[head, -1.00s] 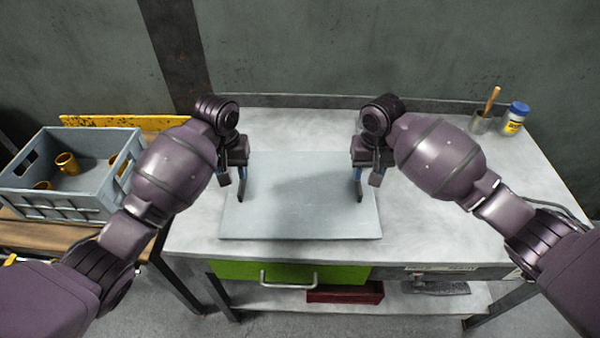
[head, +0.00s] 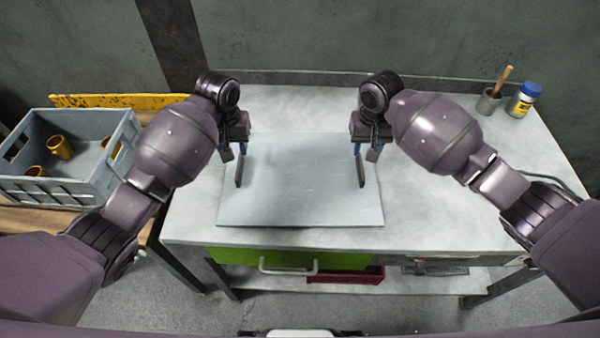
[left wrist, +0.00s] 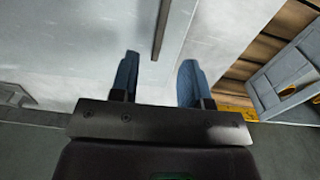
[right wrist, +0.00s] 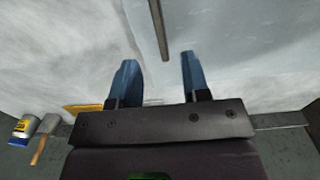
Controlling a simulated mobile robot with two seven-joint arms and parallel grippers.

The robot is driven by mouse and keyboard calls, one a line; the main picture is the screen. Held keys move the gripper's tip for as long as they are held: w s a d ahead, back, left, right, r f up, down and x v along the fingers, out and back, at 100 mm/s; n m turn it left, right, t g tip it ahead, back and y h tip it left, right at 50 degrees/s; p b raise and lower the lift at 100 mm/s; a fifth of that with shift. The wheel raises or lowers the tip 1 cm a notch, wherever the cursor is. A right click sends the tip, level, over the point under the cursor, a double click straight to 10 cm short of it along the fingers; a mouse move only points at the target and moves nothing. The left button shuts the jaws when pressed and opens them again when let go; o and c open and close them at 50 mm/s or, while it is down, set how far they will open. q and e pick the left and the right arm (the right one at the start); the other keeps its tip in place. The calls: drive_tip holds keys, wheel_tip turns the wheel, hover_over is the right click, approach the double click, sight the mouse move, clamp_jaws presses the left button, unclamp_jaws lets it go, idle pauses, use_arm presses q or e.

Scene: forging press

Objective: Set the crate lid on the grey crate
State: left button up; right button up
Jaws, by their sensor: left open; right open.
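The crate lid (head: 300,200) is a flat light-grey panel lying on the workbench, with a dark bar handle near its left side (head: 239,172) and its right side (head: 361,174). My left gripper (head: 243,150) is open above the left bar; in the left wrist view that bar (left wrist: 162,30) runs out ahead between the fingers. My right gripper (head: 357,149) is open above the right bar, which shows ahead between its fingers (right wrist: 158,30). Neither holds anything. The grey crate (head: 70,190) stands left, open-topped, with yellow mugs (head: 59,147) inside.
The crate stands on a wooden-topped bench (head: 100,225), left of the metal workbench (head: 430,215). A green drawer (head: 235,256) is below.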

sight(239, 165)
use_arm(q)
wheel_tip(239, 165, down, 8)
drive_tip(key=shift+f, duration=0.1)
use_arm(e)
wheel_tip(239, 165, down, 8)
drive_tip(key=shift+f, duration=0.1)
use_arm(q)
drive_tip(key=shift+c, duration=0.3)
use_arm(e)
drive_tip(key=shift+c, duration=0.3)
use_arm(q)
clamp_jaws()
use_arm(e)
clamp_jaws()
use_arm(q)
drive_tip(key=shift+w, duration=0.1)
